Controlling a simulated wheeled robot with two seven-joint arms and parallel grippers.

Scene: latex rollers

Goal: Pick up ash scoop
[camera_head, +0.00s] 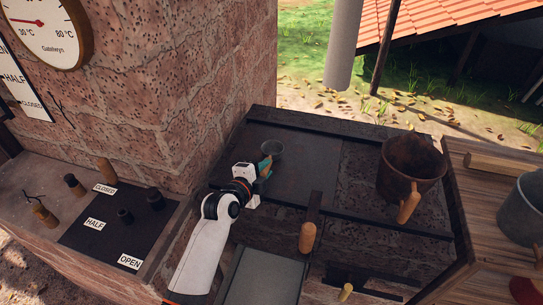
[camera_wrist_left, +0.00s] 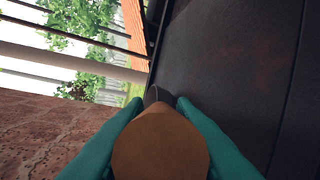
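The ash scoop shows in the head view as a small dark grey cup (camera_head: 271,149) near the back left of the dark stove top (camera_head: 300,165). My left gripper (camera_head: 264,167) is at its near side. In the left wrist view, the teal fingers lie along both sides of a round wooden handle (camera_wrist_left: 160,145), with no clear gap, and look shut on it. A dark metal part (camera_wrist_left: 157,95) shows beyond the handle; the handle hides most of it. I cannot tell whether the scoop touches the stove top. My right gripper is not in view.
A rusty pot (camera_head: 411,165) with a wooden handle stands on the right of the stove top. A wooden handle (camera_head: 307,237) sticks out at the front edge. A brick wall (camera_head: 190,80) rises close on the left. A grey bucket (camera_head: 522,210) stands at far right.

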